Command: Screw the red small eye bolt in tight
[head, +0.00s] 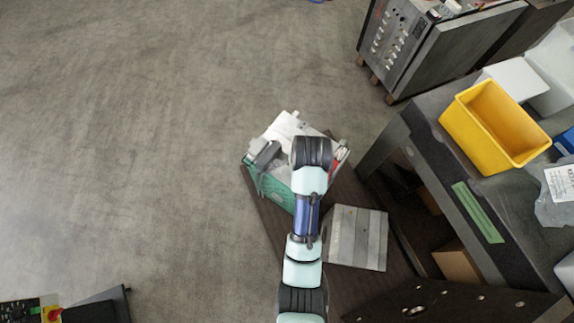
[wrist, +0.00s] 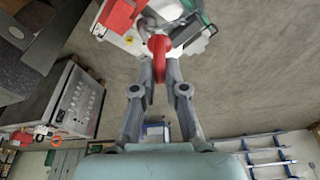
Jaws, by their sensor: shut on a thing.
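The red small eye bolt (wrist: 159,46) shows in the wrist view as a red ring between my fingertips. My gripper (wrist: 160,75) is shut on it. Beyond the ring lies a mould base (wrist: 132,42) with white and grey faces, partly cut off by the frame's top. I cannot tell how deep the bolt's thread sits, as the shank is hidden. In the head view my arm reaches over the green and white mould base (head: 278,192). I cannot make out the gripper or the bolt there.
A larger red part (wrist: 118,16) is close to the eye bolt in the wrist view. A grey plate (head: 357,238) lies beside the green base. A workbench (head: 425,130) with a yellow bin (head: 484,135) stands at the right.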

